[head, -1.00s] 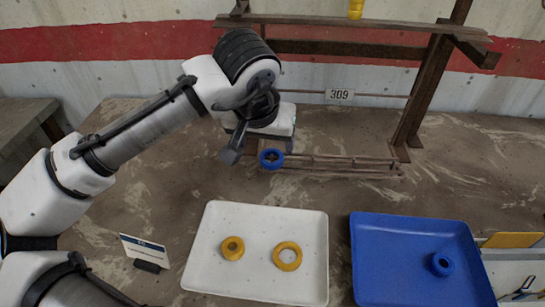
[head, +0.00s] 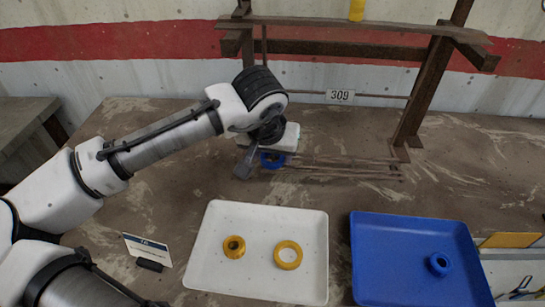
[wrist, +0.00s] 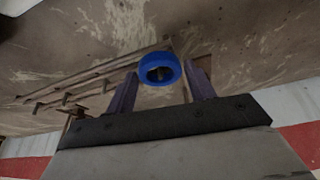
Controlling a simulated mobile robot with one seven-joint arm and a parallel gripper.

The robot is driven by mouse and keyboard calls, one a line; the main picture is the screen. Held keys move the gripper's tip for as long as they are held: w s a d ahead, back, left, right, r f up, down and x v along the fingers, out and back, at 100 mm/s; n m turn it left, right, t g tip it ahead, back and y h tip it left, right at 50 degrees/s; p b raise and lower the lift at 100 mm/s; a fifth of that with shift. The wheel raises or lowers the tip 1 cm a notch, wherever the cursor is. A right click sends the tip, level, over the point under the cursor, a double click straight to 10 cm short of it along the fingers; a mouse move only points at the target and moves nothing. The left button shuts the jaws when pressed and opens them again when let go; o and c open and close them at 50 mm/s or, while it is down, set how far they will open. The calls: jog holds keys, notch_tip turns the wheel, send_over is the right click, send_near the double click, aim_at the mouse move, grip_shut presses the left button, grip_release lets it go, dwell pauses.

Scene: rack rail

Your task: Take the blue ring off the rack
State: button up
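The blue ring (head: 273,161) is at the left end of the rack's low rails (head: 345,162), partly hidden by my gripper in the head view. In the wrist view the blue ring (wrist: 160,69) sits between and slightly beyond my fingertips, its hole facing the camera. My gripper (wrist: 161,72) is open, with one finger on each side of the ring and a small gap visible on both sides. I cannot tell how the ring rests on the rail. The rack's upright (head: 415,95) stands at the right.
A white tray (head: 210,285) holds two yellow rings. A blue tray (head: 385,280) holds another blue ring (head: 439,264). A sign reading 309 (head: 340,97) hangs on a thin bar behind. A shelf (head: 400,27) spans above.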

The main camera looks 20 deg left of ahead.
jog(key=c, duration=0.6)
jog(key=shift+o, duration=0.2)
jog(key=shift+r, duration=0.1)
